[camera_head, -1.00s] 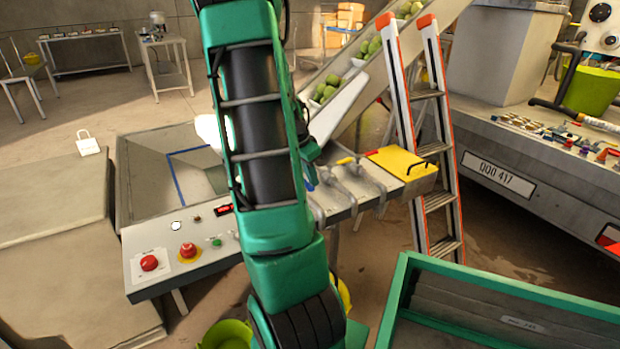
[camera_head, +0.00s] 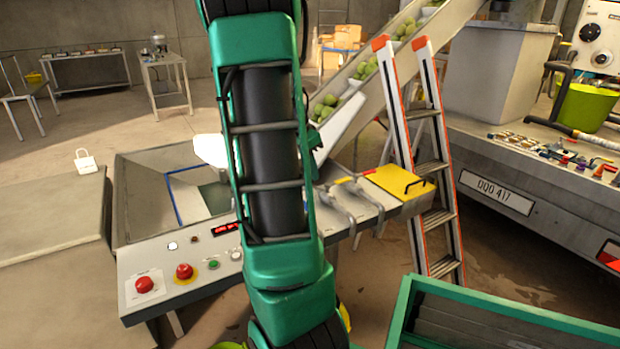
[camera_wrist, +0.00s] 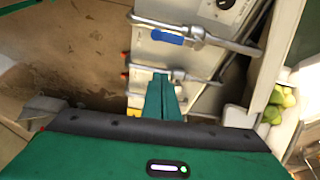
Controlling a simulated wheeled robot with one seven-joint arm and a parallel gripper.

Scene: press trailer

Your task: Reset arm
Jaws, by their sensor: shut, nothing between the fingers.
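My green arm rises through the middle of the head view, in front of the control table (camera_head: 140,215). My gripper (camera_wrist: 163,85) shows in the wrist view as two green fingers held together, shut and empty. It points toward the metal handles (camera_wrist: 190,35) on the machine, one of which has a blue part. I cannot tell if the fingertips touch anything.
The table has red buttons (camera_head: 144,285) and a yellow lidded part (camera_head: 398,182). A ladder (camera_head: 425,150) leans right of it. A conveyor with green fruit (camera_head: 325,106) climbs behind. A green-rimmed crate (camera_head: 500,300) stands front right, and the trailer (camera_head: 540,180) is at right.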

